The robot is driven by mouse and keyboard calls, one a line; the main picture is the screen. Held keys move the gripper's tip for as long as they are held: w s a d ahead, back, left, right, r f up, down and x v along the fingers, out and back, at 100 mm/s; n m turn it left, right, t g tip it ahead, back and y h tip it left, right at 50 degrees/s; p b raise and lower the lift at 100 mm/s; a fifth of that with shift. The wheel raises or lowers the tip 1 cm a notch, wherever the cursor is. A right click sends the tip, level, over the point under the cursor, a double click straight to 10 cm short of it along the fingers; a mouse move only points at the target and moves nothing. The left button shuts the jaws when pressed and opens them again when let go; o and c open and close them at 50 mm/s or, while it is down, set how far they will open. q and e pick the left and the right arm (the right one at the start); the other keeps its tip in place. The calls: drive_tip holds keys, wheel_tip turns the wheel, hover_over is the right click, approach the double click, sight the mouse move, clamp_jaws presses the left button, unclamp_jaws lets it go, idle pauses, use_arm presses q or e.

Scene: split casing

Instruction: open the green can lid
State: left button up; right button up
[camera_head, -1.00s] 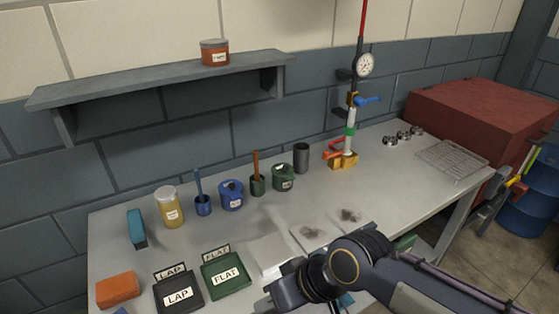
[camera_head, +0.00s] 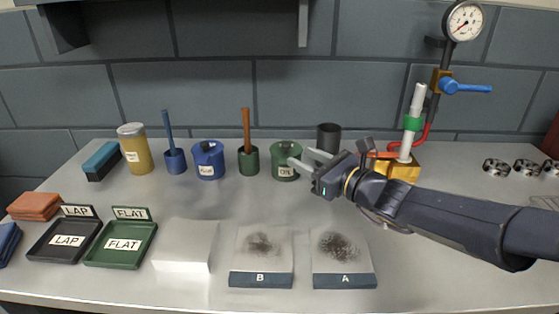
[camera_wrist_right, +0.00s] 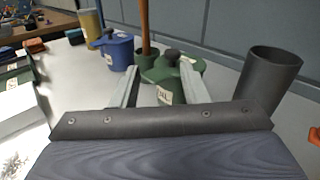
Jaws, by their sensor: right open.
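The green can (camera_head: 285,172) stands upright towards the back of the bench, a white label on its front. Its lid is on, and a dark knob (camera_wrist_right: 171,56) tops it in the right wrist view. My right gripper (camera_head: 300,157) is open, its two pale fingers reaching from the right towards the can's upper part. In the right wrist view the can (camera_wrist_right: 163,84) shows between and beyond the fingertips, its right side partly covered by a finger. I cannot tell whether a finger touches it. My left gripper is not in view.
A green cup with a brown handle (camera_head: 248,160) and a blue can (camera_head: 208,165) stand left of the green can. A dark cylinder (camera_head: 328,138) stands close behind right. The gauge stand's yellow base (camera_head: 398,168) is further right. Plates B (camera_head: 261,279) and A (camera_head: 343,280) lie in front.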

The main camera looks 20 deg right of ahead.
sight(286, 144)
drive_tip(key=shift+w+d+f+m+t, duration=0.3)
drive_tip(key=shift+w+d+f+m, duration=0.1)
drive_tip(key=shift+w+d, duration=0.1)
drive_tip(key=shift+w+r, duration=0.15)
drive_tip(key=shift+w, duration=0.2)
drive_tip(key=x, duration=0.7)
clamp_jaws()
